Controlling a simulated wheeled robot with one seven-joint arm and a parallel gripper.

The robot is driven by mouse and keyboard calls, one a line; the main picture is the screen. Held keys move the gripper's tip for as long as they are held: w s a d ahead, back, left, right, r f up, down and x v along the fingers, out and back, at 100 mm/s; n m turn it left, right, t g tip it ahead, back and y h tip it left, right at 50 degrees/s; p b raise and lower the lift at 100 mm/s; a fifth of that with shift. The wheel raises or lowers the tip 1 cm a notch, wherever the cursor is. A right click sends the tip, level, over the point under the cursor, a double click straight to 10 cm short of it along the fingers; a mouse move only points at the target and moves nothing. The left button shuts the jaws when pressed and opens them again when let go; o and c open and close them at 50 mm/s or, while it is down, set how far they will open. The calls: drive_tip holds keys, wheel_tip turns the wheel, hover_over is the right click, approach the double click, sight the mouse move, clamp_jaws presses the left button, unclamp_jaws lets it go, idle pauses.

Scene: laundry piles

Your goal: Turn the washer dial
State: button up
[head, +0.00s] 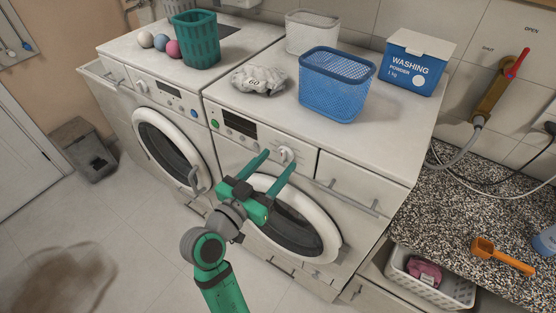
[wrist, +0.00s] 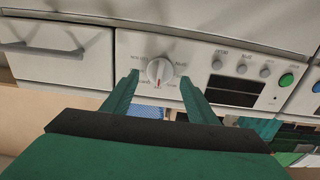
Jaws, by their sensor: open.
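The white washer dial (head: 286,154) is on the front panel of the right-hand washer (head: 320,170), above its round door. In the wrist view the dial (wrist: 159,70) is a round white knob with a raised grip bar and a red mark at its lower edge. My green gripper (head: 279,158) is open in front of the panel. In the wrist view its fingertips (wrist: 160,77) stand one on each side of the dial, with gaps between. I cannot tell whether the fingertips touch the panel.
A blue basket (head: 338,88), a crumpled grey cloth (head: 258,80) and a washing powder box (head: 415,62) stand on the washer top. A second washer (head: 165,110) is at left. A drawer handle (head: 346,197) sticks out right of the dial. The floor at left is mostly clear.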

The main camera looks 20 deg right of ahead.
drive_tip(key=shift+x, duration=0.95)
drive_tip(key=c, duration=1)
